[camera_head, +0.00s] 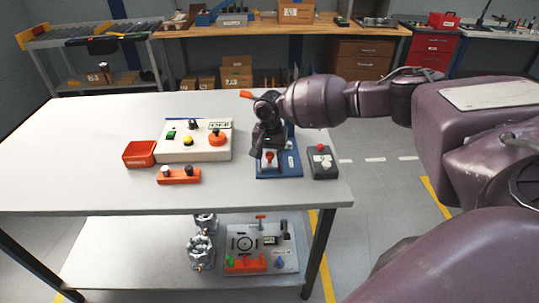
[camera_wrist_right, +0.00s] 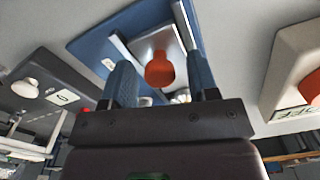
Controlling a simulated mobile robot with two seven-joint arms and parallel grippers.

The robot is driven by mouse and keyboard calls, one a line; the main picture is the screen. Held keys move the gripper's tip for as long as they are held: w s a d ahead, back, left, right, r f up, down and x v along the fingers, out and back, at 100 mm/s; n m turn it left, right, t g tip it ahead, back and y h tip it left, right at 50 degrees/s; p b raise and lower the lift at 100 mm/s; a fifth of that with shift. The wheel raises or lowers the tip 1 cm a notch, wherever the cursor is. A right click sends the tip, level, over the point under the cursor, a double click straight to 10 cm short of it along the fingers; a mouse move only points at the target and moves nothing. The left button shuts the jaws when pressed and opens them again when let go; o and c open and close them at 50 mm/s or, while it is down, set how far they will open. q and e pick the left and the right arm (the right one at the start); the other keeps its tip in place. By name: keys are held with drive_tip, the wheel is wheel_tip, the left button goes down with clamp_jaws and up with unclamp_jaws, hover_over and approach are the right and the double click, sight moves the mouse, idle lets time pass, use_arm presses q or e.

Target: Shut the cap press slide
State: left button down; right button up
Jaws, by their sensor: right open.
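The cap press has a blue base (camera_head: 293,167) near the right end of the table. A pale metal slide (camera_wrist_right: 146,44) with an orange-red knob (camera_wrist_right: 160,69) lies on the base between two rails; the knob also shows in the head view (camera_head: 269,158). My right gripper (camera_head: 268,139) is over the press and hides its rear part. In the right wrist view its two blue-grey fingers (camera_wrist_right: 160,80) are apart, with the knob showing in the gap beyond them. Whether they touch the knob, I cannot tell. My left gripper is not in view.
A dark button box (camera_head: 322,163) stands right of the press. A white control box (camera_head: 194,141), a red bin (camera_head: 139,154) and an orange block with knobs (camera_head: 178,176) stand to the left. The table's front is clear.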

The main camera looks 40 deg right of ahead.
drive_tip(key=shift+f, duration=0.1)
clamp_jaws()
drive_tip(key=shift+w+d+r+p, duration=0.15)
drive_tip(key=shift+w+r+p, duration=0.1)
drive_tip(key=shift+w+p, duration=0.25)
drive_tip(key=shift+w+d+r+p, duration=0.2)
drive_tip(key=shift+w+p, duration=0.25)
drive_tip(key=shift+w, duration=0.15)
drive_tip(key=shift+w+d+r+p, duration=0.15)
drive_tip(key=shift+w+r+p, duration=0.1)
drive_tip(key=shift+w+p, duration=0.25)
drive_tip(key=shift+w+d+f+p, duration=0.1)
drive_tip(key=shift+w+d+p, duration=0.25)
drive_tip(key=shift+w+p, duration=0.1)
drive_tip(key=shift+w+d+f, duration=0.15)
drive_tip(key=shift+w+d, duration=0.2)
drive_tip(key=shift+w, duration=0.25)
drive_tip(key=shift+w+d+f, duration=0.15)
drive_tip(key=shift+w+d, duration=0.4)
drive_tip(key=shift+w, duration=0.1)
drive_tip(key=shift+d, duration=0.15)
